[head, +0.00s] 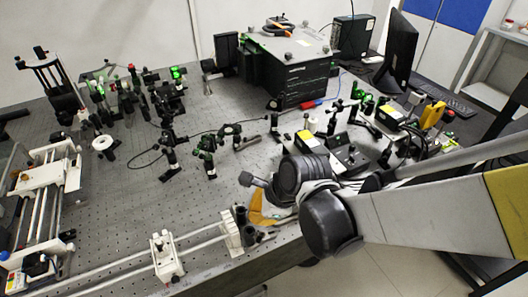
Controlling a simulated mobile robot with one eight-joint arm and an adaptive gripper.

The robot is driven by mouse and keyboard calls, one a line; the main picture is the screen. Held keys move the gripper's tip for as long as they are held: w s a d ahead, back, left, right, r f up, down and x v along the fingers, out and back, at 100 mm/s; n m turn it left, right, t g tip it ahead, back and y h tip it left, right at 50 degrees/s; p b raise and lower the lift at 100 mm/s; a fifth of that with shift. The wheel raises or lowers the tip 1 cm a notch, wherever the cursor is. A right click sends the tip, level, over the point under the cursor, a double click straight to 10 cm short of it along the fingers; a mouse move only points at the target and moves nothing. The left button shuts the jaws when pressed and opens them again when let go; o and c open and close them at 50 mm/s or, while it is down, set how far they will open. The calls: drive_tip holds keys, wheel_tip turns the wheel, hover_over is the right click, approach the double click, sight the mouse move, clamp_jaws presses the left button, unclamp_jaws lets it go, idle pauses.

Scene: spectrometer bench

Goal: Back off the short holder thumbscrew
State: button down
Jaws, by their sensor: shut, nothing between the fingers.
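My arm reaches in from the right over the bench's front right part. The dark end of my gripper (252,180) points left beside the large round wrist and looks shut and empty. Its fingertips are small and partly hidden by my own wrist. Several dark post holders stand on the perforated bench (110,200). A dark holder (241,214) stands by the front edge, just below and left of my gripper. No thumbscrew can be made out at this size, and I cannot tell which holder is the short one. My arm hides part of the bench behind it.
Clamped optics, such as a post mount (168,155), stand left of my gripper. A black box (300,80) and a monitor (397,50) are at the back. A rail with a white carriage (165,255) runs along the front. The left middle of the bench is mostly bare.

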drive_tip(key=shift+a, duration=0.1)
drive_tip(key=c, duration=1.4)
unclamp_jaws()
drive_tip(key=shift+a, duration=0.15)
